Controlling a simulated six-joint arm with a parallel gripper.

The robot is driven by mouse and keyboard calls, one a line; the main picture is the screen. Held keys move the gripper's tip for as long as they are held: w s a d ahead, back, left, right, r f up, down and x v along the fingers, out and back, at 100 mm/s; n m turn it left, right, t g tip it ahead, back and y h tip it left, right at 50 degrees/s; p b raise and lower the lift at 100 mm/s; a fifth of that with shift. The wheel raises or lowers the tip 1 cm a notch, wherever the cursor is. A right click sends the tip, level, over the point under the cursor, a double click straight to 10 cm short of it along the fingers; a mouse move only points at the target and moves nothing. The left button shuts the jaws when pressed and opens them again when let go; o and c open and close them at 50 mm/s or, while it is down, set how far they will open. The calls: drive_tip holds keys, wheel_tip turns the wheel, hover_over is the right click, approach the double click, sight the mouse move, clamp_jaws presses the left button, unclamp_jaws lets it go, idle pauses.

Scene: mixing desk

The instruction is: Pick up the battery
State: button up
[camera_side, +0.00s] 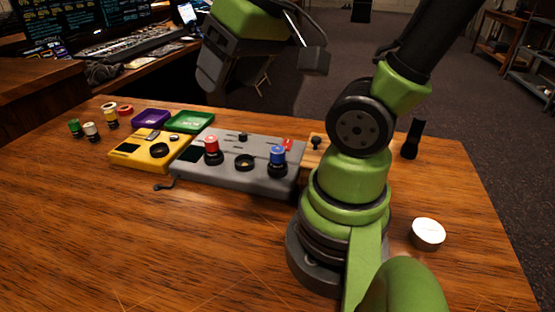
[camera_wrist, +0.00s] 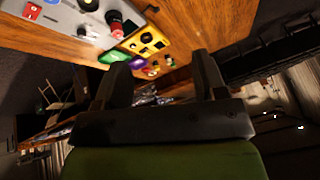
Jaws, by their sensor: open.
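No object is clearly a battery; I cannot tell which thing it is. A red-topped cylinder (camera_side: 213,152) and a blue-topped one (camera_side: 277,157) stand on the grey panel (camera_side: 215,175). My gripper (camera_side: 212,80) is high above the back of the table, apart from everything. In the wrist view its two fingers (camera_wrist: 160,62) are spread with nothing between them.
A yellow box (camera_side: 150,152) adjoins the grey panel's left side. A purple tray (camera_side: 151,117) and a green tray (camera_side: 189,122) lie behind it. A round white-topped object (camera_side: 427,234) is right of my base. The table's front left is clear.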

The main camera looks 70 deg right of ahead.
drive_tip(key=d+f+g+h, duration=0.1)
drive_tip(key=d+f+g, duration=0.3)
drive_tip(key=d+f, duration=0.4)
drive_tip(key=g, duration=0.2)
hover_over(278, 148)
drive_tip(key=shift+y, duration=0.3)
drive_tip(key=f, duration=0.5)
drive_tip(key=shift+w+a, duration=0.25)
drive_tip(key=shift+a, duration=0.05)
drive_tip(key=shift+s+d+f, duration=0.1)
drive_tip(key=shift+f, duration=0.35)
drive_tip(key=shift+s+d+f, duration=0.1)
drive_tip(key=shift+d+f, duration=0.05)
drive_tip(key=shift+f, duration=4.55)
drive_tip(key=c, duration=1.1)
